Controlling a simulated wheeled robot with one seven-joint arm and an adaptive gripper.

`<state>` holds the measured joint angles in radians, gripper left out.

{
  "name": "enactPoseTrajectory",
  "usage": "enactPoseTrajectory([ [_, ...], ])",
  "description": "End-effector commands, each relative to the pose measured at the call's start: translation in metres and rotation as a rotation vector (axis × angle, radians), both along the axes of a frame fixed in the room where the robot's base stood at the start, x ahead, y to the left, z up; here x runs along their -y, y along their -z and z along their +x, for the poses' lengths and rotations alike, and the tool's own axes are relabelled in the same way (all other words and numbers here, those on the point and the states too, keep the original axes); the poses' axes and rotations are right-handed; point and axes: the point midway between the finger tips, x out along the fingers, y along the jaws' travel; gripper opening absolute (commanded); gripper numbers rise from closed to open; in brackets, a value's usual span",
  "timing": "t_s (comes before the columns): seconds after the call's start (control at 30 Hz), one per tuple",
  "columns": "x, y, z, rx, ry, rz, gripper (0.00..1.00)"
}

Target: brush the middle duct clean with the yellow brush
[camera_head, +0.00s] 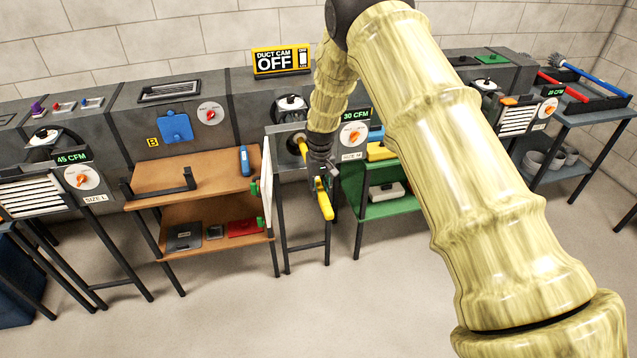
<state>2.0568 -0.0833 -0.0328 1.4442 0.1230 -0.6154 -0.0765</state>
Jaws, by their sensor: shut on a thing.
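My gripper (320,180) is shut on the yellow brush, whose yellow handle (325,204) sticks out below the fingers. The brush head is not clearly visible. The middle duct (284,133) is grey, with a "30 CFM" display (356,115), an orange dial (355,136) and a "SIZE M" label. My gripper is in front of this duct. A small yellowish round part (297,144) shows at the duct's front beside my arm; I cannot tell whether it belongs to the brush. A pale door panel (267,182) stands open left of the gripper.
A brown shelf unit (190,178) stands left, a green one (385,207) right. The left duct reads "45 CFM" (73,157); the right one reads "20 CFM" (552,92). A far-right tray holds red (563,87) and blue (597,79) handled brushes. A sign (281,61) reads "DUCT CAM OFF". The front floor is clear.

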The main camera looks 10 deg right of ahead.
Motion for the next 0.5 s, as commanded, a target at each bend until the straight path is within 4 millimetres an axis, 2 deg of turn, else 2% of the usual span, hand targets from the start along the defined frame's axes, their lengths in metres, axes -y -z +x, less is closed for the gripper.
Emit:
enactPoseTrajectory([
  [0.5, 0.002, -0.002, -0.039, -0.001, 0.001, 0.0, 0.0],
])
